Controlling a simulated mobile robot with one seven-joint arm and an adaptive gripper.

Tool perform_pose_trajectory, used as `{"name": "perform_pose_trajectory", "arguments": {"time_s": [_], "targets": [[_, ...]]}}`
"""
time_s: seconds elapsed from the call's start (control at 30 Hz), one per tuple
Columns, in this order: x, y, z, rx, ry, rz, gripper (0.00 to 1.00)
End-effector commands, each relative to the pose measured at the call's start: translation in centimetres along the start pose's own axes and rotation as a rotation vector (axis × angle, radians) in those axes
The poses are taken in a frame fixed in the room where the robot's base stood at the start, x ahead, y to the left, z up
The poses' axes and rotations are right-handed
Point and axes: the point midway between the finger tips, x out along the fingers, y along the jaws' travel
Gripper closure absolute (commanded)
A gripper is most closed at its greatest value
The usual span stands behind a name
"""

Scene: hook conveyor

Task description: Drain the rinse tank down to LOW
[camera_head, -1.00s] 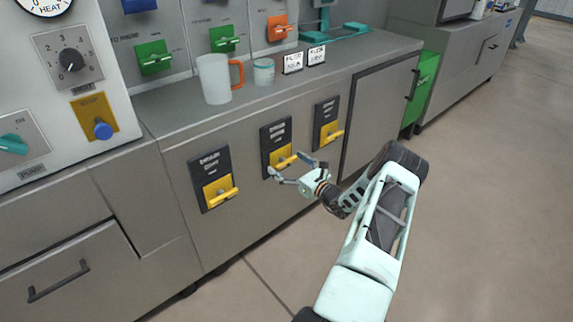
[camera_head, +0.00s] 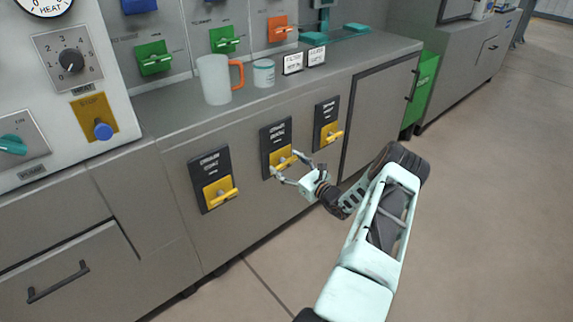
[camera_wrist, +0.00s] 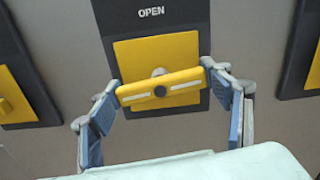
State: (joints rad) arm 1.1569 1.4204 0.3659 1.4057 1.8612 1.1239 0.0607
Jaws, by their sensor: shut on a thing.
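Three black plates with yellow valve handles are on the grey cabinet front: the left one (camera_head: 220,195), the middle one (camera_head: 283,161) and the right one (camera_head: 333,135). Their labels are too small to read surely in the head view. My gripper (camera_head: 284,165) is at the middle handle. In the wrist view, the yellow bar handle (camera_wrist: 160,89) lies between my gripper's fingertips (camera_wrist: 158,80), one at each end of the bar. The bar is near horizontal, its right end slightly higher, below the word OPEN. My gripper is shut on it lengthwise.
Green levers (camera_head: 154,58) are on the back panel. The floor (camera_head: 480,200) at right is clear.

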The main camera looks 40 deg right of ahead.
Motion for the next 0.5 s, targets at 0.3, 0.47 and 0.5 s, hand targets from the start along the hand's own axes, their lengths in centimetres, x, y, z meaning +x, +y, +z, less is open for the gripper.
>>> {"name": "perform_pose_trajectory", "arguments": {"time_s": [0.3,0.47,0.5], "targets": [[0.00,0.09,-0.04,-0.265,0.000,0.001,0.53],[0.00,0.11,-0.05,-0.402,0.000,0.001,0.53],[0.01,0.11,-0.05,-0.434,0.000,0.001,0.53]]}}
